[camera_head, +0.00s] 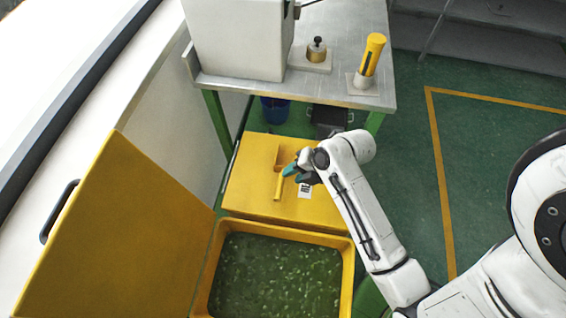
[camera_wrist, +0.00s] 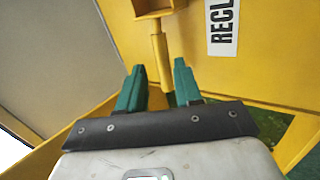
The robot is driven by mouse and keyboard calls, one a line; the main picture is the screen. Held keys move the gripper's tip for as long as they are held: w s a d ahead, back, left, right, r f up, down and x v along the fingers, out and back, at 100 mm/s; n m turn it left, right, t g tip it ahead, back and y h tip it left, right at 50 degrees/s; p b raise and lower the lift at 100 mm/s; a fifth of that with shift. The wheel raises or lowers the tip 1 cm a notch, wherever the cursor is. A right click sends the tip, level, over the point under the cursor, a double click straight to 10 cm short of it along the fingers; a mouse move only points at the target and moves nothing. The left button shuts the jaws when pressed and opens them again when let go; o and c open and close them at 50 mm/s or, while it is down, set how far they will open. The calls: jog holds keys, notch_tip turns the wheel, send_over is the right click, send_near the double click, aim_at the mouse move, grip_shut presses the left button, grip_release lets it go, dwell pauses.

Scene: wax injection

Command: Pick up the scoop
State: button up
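The yellow scoop (camera_head: 278,187) is on the yellow box lid (camera_head: 247,190), its square bowl at the far end and its handle toward the near edge. In the wrist view its handle (camera_wrist: 160,58) points down the picture, with the bowl (camera_wrist: 154,6) partly cut off at the top. My gripper (camera_head: 292,170) has green fingers and is just right of the scoop in the head view. In the wrist view my gripper (camera_wrist: 158,75) is open, with the handle's end showing between the spread fingers. I see gaps beside the handle; the depth between them is unclear.
A yellow bin (camera_head: 212,272) of green pellets stands in front, its raised yellow lid (camera_head: 120,240) at left. A white label (camera_head: 305,190) is beside the scoop. Behind is a metal table (camera_head: 340,88) with a white box (camera_head: 238,40) and a yellow-handled tool (camera_head: 372,55). Floor at right is clear.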

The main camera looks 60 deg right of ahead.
aim_at(283, 180)
jog(key=shift+p+x, duration=0.55)
jog(key=shift+x, duration=3.4)
grip_shut()
